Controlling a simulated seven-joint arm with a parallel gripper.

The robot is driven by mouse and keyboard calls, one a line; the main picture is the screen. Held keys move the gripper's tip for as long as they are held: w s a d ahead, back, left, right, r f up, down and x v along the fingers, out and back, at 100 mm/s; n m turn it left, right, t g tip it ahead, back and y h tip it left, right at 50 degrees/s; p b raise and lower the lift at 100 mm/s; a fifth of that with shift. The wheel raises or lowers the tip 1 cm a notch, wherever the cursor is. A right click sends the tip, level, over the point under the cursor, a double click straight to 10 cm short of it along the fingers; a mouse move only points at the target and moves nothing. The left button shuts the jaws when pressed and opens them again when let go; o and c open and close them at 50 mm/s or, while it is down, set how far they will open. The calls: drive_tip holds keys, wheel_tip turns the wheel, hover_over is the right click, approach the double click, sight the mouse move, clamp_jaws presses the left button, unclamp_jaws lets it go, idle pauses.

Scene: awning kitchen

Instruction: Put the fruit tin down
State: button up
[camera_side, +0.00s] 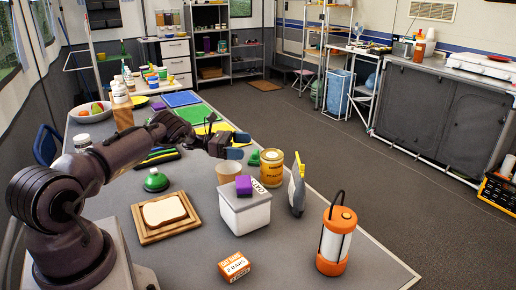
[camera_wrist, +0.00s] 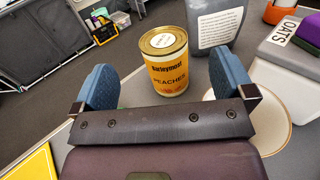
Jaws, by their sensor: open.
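The fruit tin is a yellow tin of peaches (camera_side: 271,170) with a pale lid, standing upright on the grey table. My gripper (camera_side: 238,146) is open, with blue finger pads, just left of the tin in the side view. In the wrist view the pads of my gripper (camera_wrist: 162,68) stand wide apart, with visible space between each pad and the tin. Nothing is held.
A beige bowl (camera_side: 228,170), a white lidded box (camera_side: 245,213) with a purple block (camera_side: 244,185), and a grey container (camera_side: 297,190) stand close to the tin. An orange lantern (camera_side: 337,238) stands near the right edge.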

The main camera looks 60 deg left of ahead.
drive_tip(key=w+a+r+n+t+y, duration=0.25)
drive_tip(key=r+n+y, duration=0.25)
drive_tip(key=r, duration=0.4)
drive_tip(key=w+a+r+n+t+y, duration=0.2)
drive_tip(key=w+a+r+n+y, duration=0.15)
drive_tip(key=r+n, duration=0.4)
drive_tip(key=d+r+n+g+y, duration=0.1)
drive_tip(key=d+r+n+y, duration=0.2)
drive_tip(key=r+n+y, duration=0.35)
drive_tip(key=d+r+n+y, duration=0.2)
drive_tip(key=r+n+y, duration=0.1)
drive_tip(key=r+n, duration=0.5)
drive_tip(key=s+d+r+n+g+h, duration=0.1)
drive_tip(key=s+d+n+g, duration=0.2)
drive_tip(key=s+d+n, duration=0.55)
drive_tip(key=s+d+r+n+g+h, duration=0.1)
drive_tip(key=s+d+n+g, duration=0.4)
drive_tip(key=d, duration=0.6)
drive_tip(key=s+d+f+n+g+h, duration=0.1)
drive_tip(key=s+d+f, duration=0.3)
drive_tip(key=s, duration=0.5)
drive_tip(key=s+d+f+n+g+h, duration=0.2)
drive_tip(key=s+d+f+h, duration=0.1)
drive_tip(key=s+d, duration=0.6)
drive_tip(key=shift+s+d+f+g, duration=0.3)
drive_tip(key=shift+s+f+g, duration=0.05)
drive_tip(key=shift+s+f, duration=0.35)
